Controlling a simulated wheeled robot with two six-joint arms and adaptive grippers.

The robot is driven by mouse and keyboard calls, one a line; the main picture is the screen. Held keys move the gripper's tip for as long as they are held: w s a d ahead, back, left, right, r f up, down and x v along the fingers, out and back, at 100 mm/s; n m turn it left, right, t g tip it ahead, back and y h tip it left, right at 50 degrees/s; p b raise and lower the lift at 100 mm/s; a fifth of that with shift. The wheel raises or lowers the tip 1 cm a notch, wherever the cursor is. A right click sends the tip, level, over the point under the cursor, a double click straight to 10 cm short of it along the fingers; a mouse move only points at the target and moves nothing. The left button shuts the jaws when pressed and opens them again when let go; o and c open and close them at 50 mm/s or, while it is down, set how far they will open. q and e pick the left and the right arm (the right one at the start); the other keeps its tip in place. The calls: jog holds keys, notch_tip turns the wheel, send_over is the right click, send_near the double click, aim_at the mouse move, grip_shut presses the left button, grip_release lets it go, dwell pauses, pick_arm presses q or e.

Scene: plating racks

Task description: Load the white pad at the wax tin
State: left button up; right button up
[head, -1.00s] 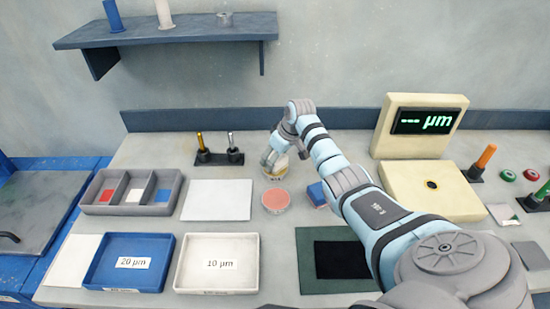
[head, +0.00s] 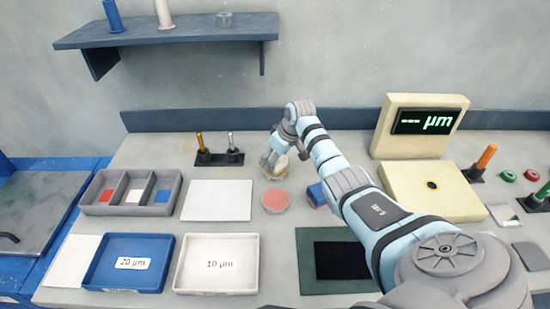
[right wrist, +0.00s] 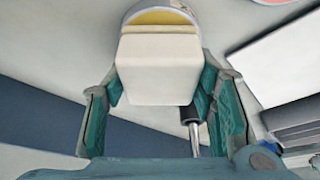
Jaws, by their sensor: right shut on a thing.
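My right gripper (head: 274,160) is at the far middle of the bench, shut on the white pad. In the right wrist view the gripper (right wrist: 163,85) has a finger on each side of the white pad (right wrist: 158,72), a pale block. The wax tin (right wrist: 162,16), round with yellow wax inside, lies right at the pad's far end; the pad hides part of it. I cannot tell whether the pad touches the wax. In the head view the tin (head: 276,174) is partly hidden under the gripper. My left gripper is not in view.
A round pink-topped dish (head: 275,200) sits just in front of the tin. A stand with two upright tools (head: 219,157) is behind to the left. A white plate (head: 217,200) lies left.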

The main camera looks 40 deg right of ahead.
jog(key=shift+f, duration=0.35)
dwell(1.6)
notch_tip(320, 180, up, 7)
jog(key=p, duration=0.8)
jog(key=shift+r, duration=0.15)
jog(key=shift+f, duration=0.3)
